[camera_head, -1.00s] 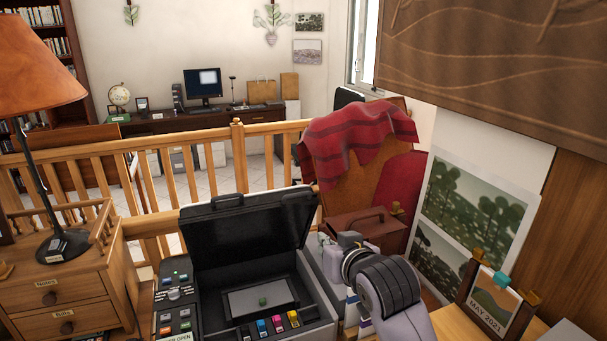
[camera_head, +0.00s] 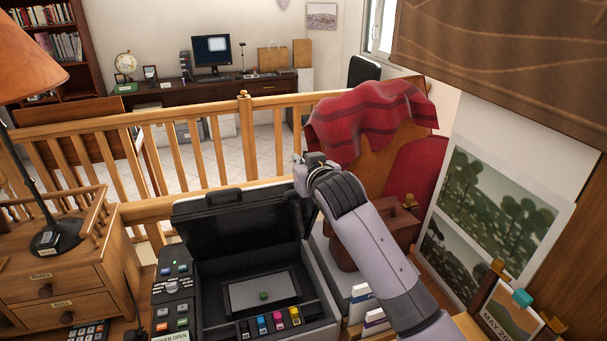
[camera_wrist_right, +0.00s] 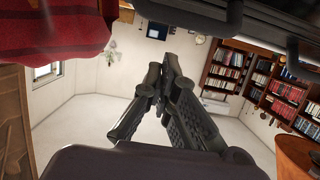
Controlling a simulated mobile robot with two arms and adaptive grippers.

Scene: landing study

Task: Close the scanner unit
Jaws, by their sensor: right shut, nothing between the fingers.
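The scanner unit (camera_head: 328,300) stands at the bottom middle of the head view. Its black lid (camera_head: 240,225) is raised at the back, with a handle on its top edge. The bed below is uncovered, showing a grey panel with a small green spot and several coloured cartridges. My right gripper (camera_head: 300,166) is just above and right of the lid's upper right corner; I cannot tell whether it touches. In the right wrist view its fingers (camera_wrist_right: 164,68) are together and empty. A dark edge at the top there may be the lid. My left gripper is not in view.
A control panel (camera_head: 172,290) is left of the scanner, with a label partly reading "OPEN". A wooden railing (camera_head: 215,135) runs behind. A brown case (camera_head: 390,225) and a chair with a red blanket (camera_head: 370,115) stand right. A lamp (camera_head: 30,70) stands left.

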